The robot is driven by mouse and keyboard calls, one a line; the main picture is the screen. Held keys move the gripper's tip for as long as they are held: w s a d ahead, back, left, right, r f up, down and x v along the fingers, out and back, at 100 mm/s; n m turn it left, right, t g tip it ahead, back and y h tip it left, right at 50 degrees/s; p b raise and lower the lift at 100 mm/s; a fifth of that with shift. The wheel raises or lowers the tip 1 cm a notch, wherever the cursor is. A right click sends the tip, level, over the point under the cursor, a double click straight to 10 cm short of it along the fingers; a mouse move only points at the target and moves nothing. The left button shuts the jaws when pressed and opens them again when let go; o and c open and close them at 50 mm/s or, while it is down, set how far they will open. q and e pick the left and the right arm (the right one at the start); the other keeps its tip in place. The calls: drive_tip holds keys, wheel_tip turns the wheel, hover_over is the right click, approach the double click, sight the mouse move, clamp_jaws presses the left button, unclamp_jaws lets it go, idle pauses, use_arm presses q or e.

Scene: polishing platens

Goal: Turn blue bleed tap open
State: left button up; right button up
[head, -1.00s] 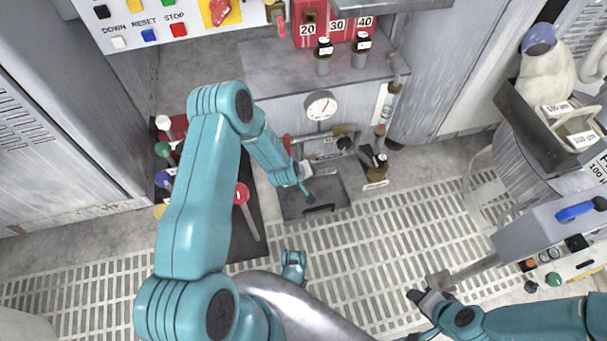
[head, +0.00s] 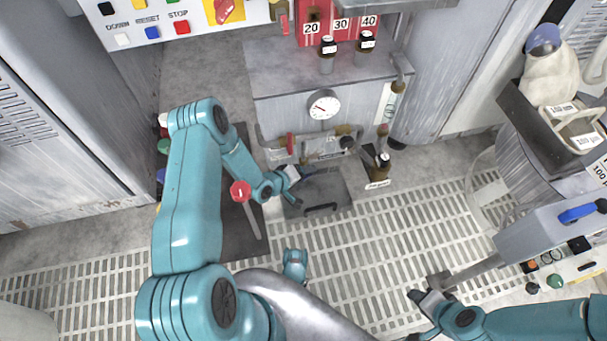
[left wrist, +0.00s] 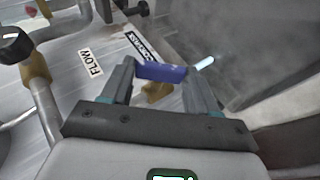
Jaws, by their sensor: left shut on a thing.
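In the left wrist view, the blue tap handle (left wrist: 161,72) lies crosswise between the fingertips of my left gripper (left wrist: 160,75), which is shut on it. A brass tap body (left wrist: 157,92) shows just below the handle. In the head view, my left gripper (head: 291,176) is at the pipework under the round gauge, and the blue handle is mostly hidden there. My right gripper (head: 424,297) is low at the right, far from the tap; its jaw opening is unclear.
A red-knobbed lever (head: 241,191) is beside my left forearm. A FLOW label (left wrist: 90,63) shows near the tap.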

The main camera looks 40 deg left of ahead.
use_arm(q)
drive_tip(key=o, duration=1.1)
drive_tip(key=shift+a, duration=0.1)
drive_tip(key=shift+c, duration=0.2)
